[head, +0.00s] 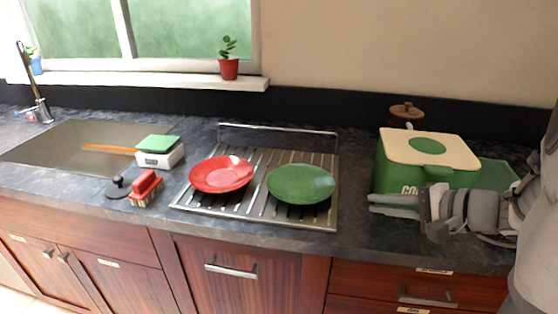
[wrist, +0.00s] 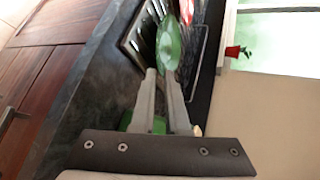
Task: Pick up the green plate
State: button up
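The green plate (head: 301,183) lies on the right part of the metal drying rack (head: 258,210), beside the red plate (head: 221,174). In the wrist view the green plate (wrist: 169,48) shows just beyond my fingertips, seen sideways. My gripper (head: 369,203) is at the right, over the counter in front of the green box, pointing left toward the rack. Its two fingers are apart with a gap and nothing held between them. The gripper also shows in the wrist view (wrist: 159,73). It is clear of the plate.
A green box with a cream lid (head: 428,150) stands behind my gripper. A rail (head: 278,129) rises at the rack's back. A red brush (head: 146,187), a scale (head: 159,152) and the sink (head: 75,147) are to the left. Counter between rack and gripper is clear.

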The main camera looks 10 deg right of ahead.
jog(key=b, duration=0.1)
send_near(314, 210)
jog(key=w, duration=0.1)
jog(key=w+a, duration=0.1)
jog(key=w+r, duration=0.1)
jog(key=shift+w+a, duration=0.35)
jog(key=shift+w, duration=0.05)
jog(key=x, duration=0.5)
jog(key=shift+s+a+b, duration=0.2)
jog(key=shift+a+b, duration=0.2)
grip_shut()
jog(key=shift+w+r, duration=0.1)
jog(key=shift+r, duration=0.05)
dwell(0.6)
